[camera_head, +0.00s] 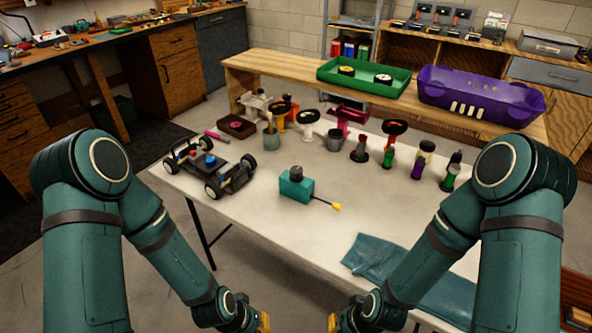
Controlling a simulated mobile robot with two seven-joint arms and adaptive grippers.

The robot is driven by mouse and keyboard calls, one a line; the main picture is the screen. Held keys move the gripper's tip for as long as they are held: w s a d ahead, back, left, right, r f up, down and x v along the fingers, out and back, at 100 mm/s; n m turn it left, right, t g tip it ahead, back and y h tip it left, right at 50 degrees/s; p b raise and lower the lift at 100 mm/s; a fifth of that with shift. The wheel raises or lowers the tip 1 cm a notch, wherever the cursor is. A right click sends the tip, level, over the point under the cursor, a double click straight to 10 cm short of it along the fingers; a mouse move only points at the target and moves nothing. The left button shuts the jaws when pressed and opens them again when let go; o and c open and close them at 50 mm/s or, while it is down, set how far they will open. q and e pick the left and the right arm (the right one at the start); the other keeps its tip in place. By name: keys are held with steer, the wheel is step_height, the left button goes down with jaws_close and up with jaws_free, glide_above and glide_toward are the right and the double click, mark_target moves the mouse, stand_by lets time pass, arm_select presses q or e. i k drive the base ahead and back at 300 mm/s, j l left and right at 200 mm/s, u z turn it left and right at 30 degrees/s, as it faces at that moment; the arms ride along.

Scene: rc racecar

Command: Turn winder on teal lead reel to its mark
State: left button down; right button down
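The teal lead reel (293,190) is a small teal box standing upright near the middle of the white table (255,235). Its winder (296,173) is a dark round knob on top. A thin dark lead with a yellow tip (335,206) sticks out to the right. The mark is too small to make out. Only a yellow edge of my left gripper (264,321) shows at the bottom of the picture. A similar yellow edge of my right gripper (332,322) shows beside it. Both are well in front of the reel and apart from it; their fingers are cut off.
An RC racecar (209,167) stands left of the reel. Several stands, cups and bottles (360,148) line the table's far side. A blue-teal cloth (405,270) lies at the right front. A green tray (363,75) and purple bin (480,97) are behind. Table around the reel is clear.

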mark_target(297, 171)
steer(key=i+j+z, duration=0.25)
steer(key=j, duration=0.25)
steer(key=j+z, duration=0.3)
steer(key=j, duration=0.15)
steer(key=j+z, duration=0.25)
steer(key=j, duration=0.25)
steer(key=i, duration=0.05)
